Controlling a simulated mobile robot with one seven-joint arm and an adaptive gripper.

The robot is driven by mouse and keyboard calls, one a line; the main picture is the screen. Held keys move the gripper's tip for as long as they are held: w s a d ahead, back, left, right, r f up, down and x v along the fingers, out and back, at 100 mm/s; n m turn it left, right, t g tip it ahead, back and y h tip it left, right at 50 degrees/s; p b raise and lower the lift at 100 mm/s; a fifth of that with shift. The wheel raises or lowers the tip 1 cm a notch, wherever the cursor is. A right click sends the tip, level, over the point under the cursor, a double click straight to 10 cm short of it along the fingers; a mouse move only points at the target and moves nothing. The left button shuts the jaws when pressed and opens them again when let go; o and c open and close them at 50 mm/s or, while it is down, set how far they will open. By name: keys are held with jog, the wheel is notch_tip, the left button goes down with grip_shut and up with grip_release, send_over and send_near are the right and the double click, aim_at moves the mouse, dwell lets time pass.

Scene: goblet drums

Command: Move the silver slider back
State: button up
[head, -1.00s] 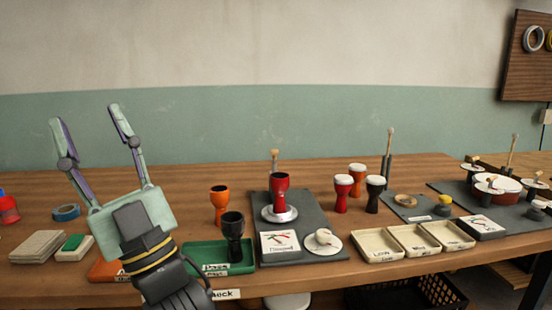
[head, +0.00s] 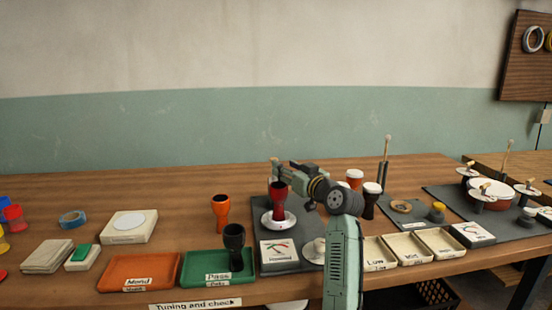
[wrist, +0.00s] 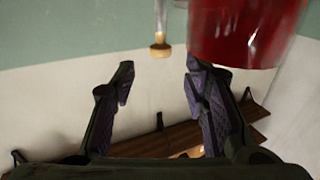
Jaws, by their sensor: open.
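A red goblet drum (head: 279,200) stands on a round silver base (head: 268,222) on the dark mat. In the wrist view the red drum (wrist: 245,30) fills the top right, close to my gripper. Near it hangs a thin pale metal rod with a wooden tip (wrist: 160,46), in line with the gap between my fingers. I cannot make out for sure which part is the silver slider. My gripper (wrist: 158,82) is open, with nothing between its fingers. In the head view it is beside and partly in front of the drum's top, its fingers mostly hidden.
A meter box (head: 278,252) and a small white dish sit on the mat's front. A green tray (head: 200,280) holds a black drum (head: 234,246). An orange drum (head: 220,212) stands left. More drums and cream trays (head: 442,242) lie right of my arm.

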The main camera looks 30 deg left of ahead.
jog(key=p+x, duration=0.1)
jog(key=x, duration=0.5)
jog(key=shift+a, duration=0.15)
grip_shut()
dwell(0.4)
